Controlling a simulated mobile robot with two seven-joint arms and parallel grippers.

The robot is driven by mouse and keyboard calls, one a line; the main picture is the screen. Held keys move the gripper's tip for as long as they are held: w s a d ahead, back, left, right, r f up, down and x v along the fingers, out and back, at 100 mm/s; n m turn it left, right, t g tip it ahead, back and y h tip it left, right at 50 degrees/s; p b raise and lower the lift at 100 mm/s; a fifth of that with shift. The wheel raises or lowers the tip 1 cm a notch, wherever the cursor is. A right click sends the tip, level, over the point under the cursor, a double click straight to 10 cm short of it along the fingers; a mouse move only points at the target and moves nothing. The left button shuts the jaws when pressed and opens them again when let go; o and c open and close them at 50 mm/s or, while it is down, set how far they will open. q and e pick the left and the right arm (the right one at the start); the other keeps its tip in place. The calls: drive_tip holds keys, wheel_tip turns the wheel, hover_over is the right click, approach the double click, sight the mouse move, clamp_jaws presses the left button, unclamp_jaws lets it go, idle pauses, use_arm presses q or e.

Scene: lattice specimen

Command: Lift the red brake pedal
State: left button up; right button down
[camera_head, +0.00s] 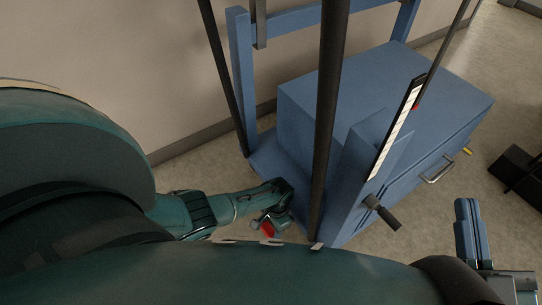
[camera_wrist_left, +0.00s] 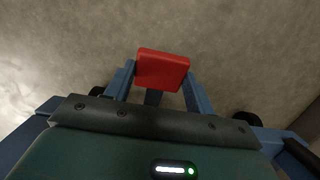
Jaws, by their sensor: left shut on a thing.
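The red brake pedal (camera_wrist_left: 162,70) is a flat red pad low at the cart's near side. It shows in the left wrist view between the two fingers of my left gripper (camera_wrist_left: 161,78), which is shut on it. In the head view the pedal (camera_head: 267,230) is a small red patch, partly hidden by my left gripper (camera_head: 270,220). My right gripper (camera_head: 468,225) is at the lower right of the head view, away from the pedal. Its fingers appear close together, but their gap is not clear.
A blue cart (camera_head: 390,90) with dark upright rods stands close in front. A black crank handle (camera_head: 382,212) sticks out from its near side, and a drawer handle (camera_head: 437,170) is farther right. A dark object (camera_head: 515,170) lies on the floor at the right. A wall runs behind the cart.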

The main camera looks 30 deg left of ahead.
use_arm(q)
drive_tip(key=o, duration=1.4)
drive_tip(key=shift+r, duration=0.1)
drive_tip(key=shift+r, duration=0.25)
drive_tip(key=shift+w+r+p, duration=0.1)
drive_tip(key=shift+r+p, duration=0.5)
drive_tip(key=shift+p, duration=0.1)
drive_tip(key=shift+w+d+r+p, duration=0.1)
drive_tip(key=shift+r+p, duration=0.5)
drive_tip(key=shift+r, duration=0.2)
wheel_tip(320, 180, up, 10)
drive_tip(key=w+p, duration=0.1)
drive_tip(key=p, duration=0.5)
drive_tip(key=shift+w+d+f, duration=0.15)
drive_tip(key=shift+d, duration=0.15)
use_arm(e)
drive_tip(key=shift+s+d+f+g+h, duration=0.25)
drive_tip(key=shift+d+g+h, duration=0.15)
drive_tip(key=shift+h, duration=0.3)
drive_tip(key=shift+s+d+f+g+h, duration=0.1)
drive_tip(key=shift+d+f+g+h, duration=0.25)
drive_tip(key=shift+h, duration=0.35)
